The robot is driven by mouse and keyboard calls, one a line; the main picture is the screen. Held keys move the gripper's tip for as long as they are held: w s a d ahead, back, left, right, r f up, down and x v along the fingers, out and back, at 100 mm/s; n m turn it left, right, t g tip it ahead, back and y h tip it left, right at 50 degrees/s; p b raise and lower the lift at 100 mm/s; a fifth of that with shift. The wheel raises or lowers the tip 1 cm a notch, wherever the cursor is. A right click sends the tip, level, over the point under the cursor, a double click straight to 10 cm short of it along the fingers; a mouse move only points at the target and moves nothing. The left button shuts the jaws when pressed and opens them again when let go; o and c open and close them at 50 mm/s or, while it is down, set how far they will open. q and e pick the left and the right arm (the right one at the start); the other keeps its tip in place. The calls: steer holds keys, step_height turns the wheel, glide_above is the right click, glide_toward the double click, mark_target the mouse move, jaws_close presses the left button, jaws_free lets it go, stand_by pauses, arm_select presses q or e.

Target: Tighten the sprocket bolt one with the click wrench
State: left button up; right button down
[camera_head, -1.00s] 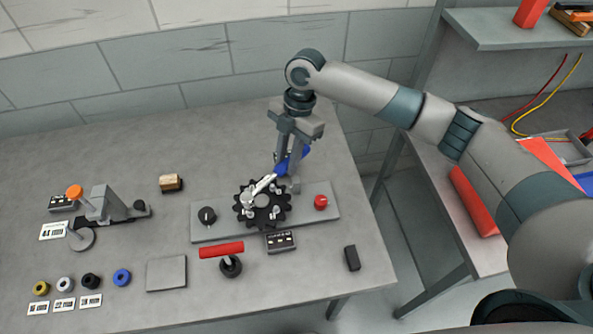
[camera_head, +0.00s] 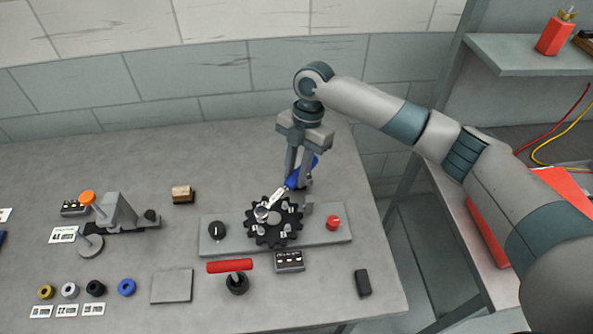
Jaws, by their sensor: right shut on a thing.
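The black sprocket (camera_head: 285,231) lies on a grey base plate (camera_head: 321,239) near the middle of the table, with several bolts on its face. The click wrench (camera_head: 278,194) has a blue handle and a silver shaft. My right gripper (camera_head: 297,184) is shut on the blue handle, behind and slightly right of the sprocket. The wrench head rests over the upper left part of the sprocket and covers the bolt there. I cannot tell whether it sits fully on that bolt. My left gripper is not in view.
A black knob (camera_head: 217,230) and a red button (camera_head: 333,223) flank the sprocket on the plate. A red-handled tool (camera_head: 230,266) and a small display box (camera_head: 289,261) stand in front. A black block (camera_head: 363,283) lies at right. A grey fixture (camera_head: 121,210) stands at left.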

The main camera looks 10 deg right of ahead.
steer(key=shift+s+a, duration=0.1)
steer(key=shift+a, duration=0.05)
steer(key=shift+s+a+f+p, duration=0.15)
steer(key=shift+a+f+p, duration=0.05)
steer(key=shift+a+p, duration=0.1)
steer(key=shift+s+f+g+h, duration=0.1)
steer(key=shift+g+h, duration=0.2)
steer(key=shift+a+g+p, duration=0.15)
steer(key=shift+g+p, duration=0.2)
steer(key=shift+g, duration=0.05)
stand_by(0.3)
steer(key=shift+f+h, duration=0.25)
steer(key=shift+h, duration=0.05)
stand_by(0.7)
stand_by(0.7)
steer(key=shift+f, duration=0.4)
stand_by(0.6)
stand_by(0.8)
